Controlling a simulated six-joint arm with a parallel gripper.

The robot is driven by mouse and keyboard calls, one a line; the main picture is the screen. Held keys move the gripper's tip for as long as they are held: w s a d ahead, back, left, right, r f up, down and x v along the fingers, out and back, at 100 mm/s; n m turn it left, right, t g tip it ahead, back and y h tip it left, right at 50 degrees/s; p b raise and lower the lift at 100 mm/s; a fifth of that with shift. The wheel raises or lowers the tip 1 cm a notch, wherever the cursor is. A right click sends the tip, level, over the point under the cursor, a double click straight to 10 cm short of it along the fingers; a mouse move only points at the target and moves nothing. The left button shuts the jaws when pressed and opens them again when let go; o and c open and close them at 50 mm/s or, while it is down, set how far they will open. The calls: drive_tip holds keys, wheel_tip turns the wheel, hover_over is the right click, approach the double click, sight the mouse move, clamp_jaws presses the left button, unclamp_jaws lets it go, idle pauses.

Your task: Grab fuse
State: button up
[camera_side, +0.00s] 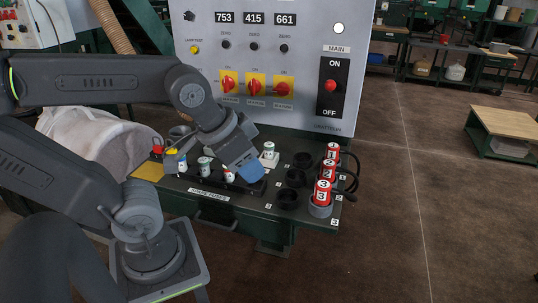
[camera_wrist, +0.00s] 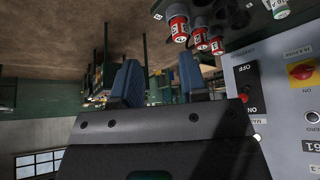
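Several small white-and-green fuses stand in a dark rack labelled "spare fuses" (camera_side: 209,196). A left one (camera_side: 182,162), a middle one (camera_side: 205,166) and one beside my fingers (camera_side: 229,176) show. Another white piece (camera_side: 268,152) stands behind, on a pale base. Three red numbered cylinders (camera_side: 329,169) stand at the bench's right end. They also show in the wrist view (camera_wrist: 200,38). My gripper (camera_side: 247,170) is over the rack in the side view, its blue fingers partly hiding it. In the wrist view my gripper (camera_wrist: 161,78) is open, with nothing between its fingers.
A grey panel (camera_side: 300,40) with displays, red knobs and a main switch (camera_side: 333,85) rises behind the bench. Empty black round sockets (camera_side: 287,198) lie between the rack and red cylinders. A white bulk bag (camera_side: 90,140) is at left.

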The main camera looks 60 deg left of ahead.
drive_tip(key=o, duration=0.4)
drive_tip(key=m+g+y, duration=0.5)
drive_tip(key=m+g, duration=0.1)
drive_tip(key=m, duration=1)
hover_over(270, 144)
drive_tip(key=d, duration=0.5)
wheel_tip(270, 144, down, 6)
drive_tip(key=x, duration=0.7)
drive_tip(key=shift+w+d+f, duration=0.1)
drive_tip(key=shift+w+f, duration=0.2)
drive_tip(key=shift+h, duration=0.3)
drive_tip(key=shift+a+x, duration=0.15)
drive_tip(key=shift+x, duration=1.3)
drive_tip(key=shift+a+x, duration=0.15)
drive_tip(key=shift+x, duration=1.25)
